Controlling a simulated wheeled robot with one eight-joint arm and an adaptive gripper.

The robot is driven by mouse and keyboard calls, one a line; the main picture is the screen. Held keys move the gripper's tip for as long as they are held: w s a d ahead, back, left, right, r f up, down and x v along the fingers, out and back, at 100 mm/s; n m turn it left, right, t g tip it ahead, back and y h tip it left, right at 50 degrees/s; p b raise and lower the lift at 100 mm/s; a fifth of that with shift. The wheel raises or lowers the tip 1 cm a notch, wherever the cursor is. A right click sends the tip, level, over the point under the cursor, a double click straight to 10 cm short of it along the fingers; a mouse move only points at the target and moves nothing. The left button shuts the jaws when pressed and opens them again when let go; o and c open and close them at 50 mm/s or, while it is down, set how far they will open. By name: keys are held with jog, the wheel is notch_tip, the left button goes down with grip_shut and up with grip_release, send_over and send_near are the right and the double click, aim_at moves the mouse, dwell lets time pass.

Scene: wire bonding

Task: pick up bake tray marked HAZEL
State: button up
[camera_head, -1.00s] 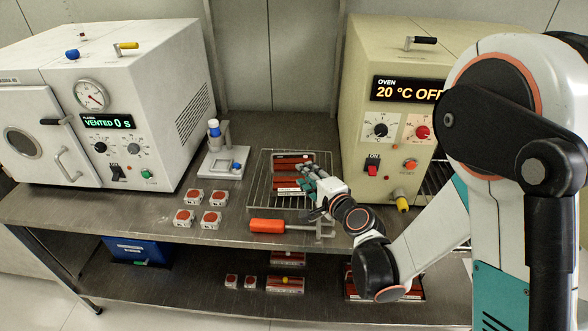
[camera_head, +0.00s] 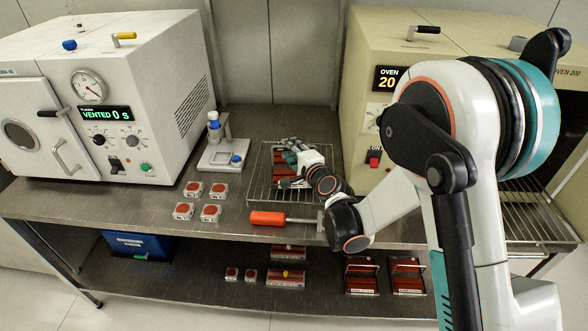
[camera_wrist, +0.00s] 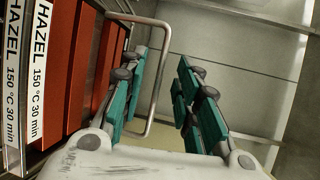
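My gripper (camera_head: 291,155) is over the trays. A bent metal bar (camera_wrist: 165,50) runs beside the left finger; contact is unclear.
The oven (camera_head: 375,125) stands close right of the rack. A microscope-like stand (camera_head: 222,150) is to its left. An orange-handled tool (camera_head: 268,218) lies in front. Several small red-topped blocks (camera_head: 210,213) sit left. More red trays (camera_head: 361,275) are on the lower shelf.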

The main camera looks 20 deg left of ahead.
jog(key=shift+b+x, duration=0.4)
jog(key=shift+x, duration=1.2)
jog(key=shift+c, duration=0.3)
grip_shut()
